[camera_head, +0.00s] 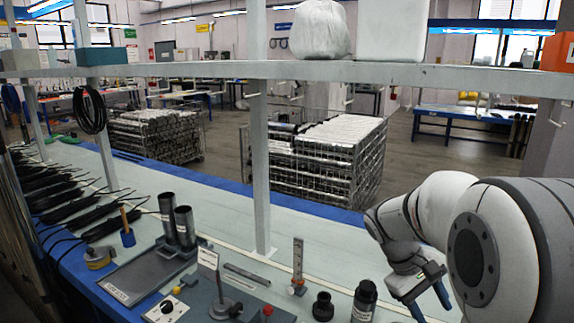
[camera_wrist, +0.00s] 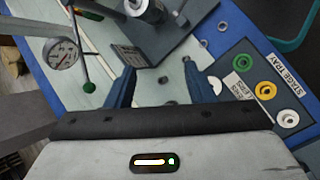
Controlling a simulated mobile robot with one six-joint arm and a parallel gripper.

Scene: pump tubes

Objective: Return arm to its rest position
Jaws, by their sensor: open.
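My arm reaches in from the right in the head view, bent down over the bench. My gripper (camera_head: 431,306) points down near the bench's front right, to the right of a dark bottle (camera_head: 364,300). In the wrist view the two blue fingers of my gripper (camera_wrist: 160,75) stand apart with nothing between them. Two dark upright tubes (camera_head: 176,224) stand by a grey tray (camera_head: 150,277), well left of my gripper.
A black cup (camera_head: 323,306) and an upright gauge (camera_head: 298,268) stand near the bottle. A post (camera_head: 260,170) and a shelf (camera_head: 300,70) cross above the bench.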

